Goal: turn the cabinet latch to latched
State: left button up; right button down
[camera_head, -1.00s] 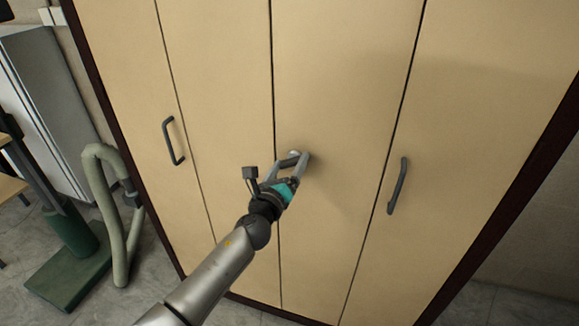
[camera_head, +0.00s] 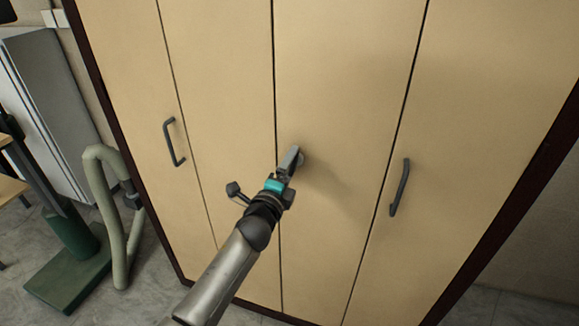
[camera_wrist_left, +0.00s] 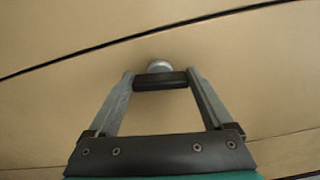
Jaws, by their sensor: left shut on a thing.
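The cabinet (camera_head: 335,90) has tall light-wood doors in a dark frame. Its latch (camera_wrist_left: 160,80) is a short dark bar on a round pale boss, seen between my fingertips in the left wrist view. In the head view the latch is largely hidden behind my fingers, with part of its pale boss (camera_head: 301,157) showing at their right. My left gripper (camera_head: 291,160) is shut on the latch bar, one finger at each end of it; it also shows in the left wrist view (camera_wrist_left: 161,82). My right gripper is not in view.
Dark bar handles stand out from the doors at left (camera_head: 174,142) and right (camera_head: 399,187) of the latch. A green machine with a thick hose (camera_head: 112,215) stands on the floor at the left. The door surface around the latch is clear.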

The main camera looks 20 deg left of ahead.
pick_arm(q)
jog(key=shift+f+n, duration=0.1)
jog(key=shift+n, duration=0.8)
jog(key=o, duration=1.1)
jog(key=shift+o, duration=0.2)
jog(key=shift+s, duration=0.1)
jog(key=s+p, duration=0.1)
jog(key=s, duration=1.4)
jog(key=shift+a, duration=0.25)
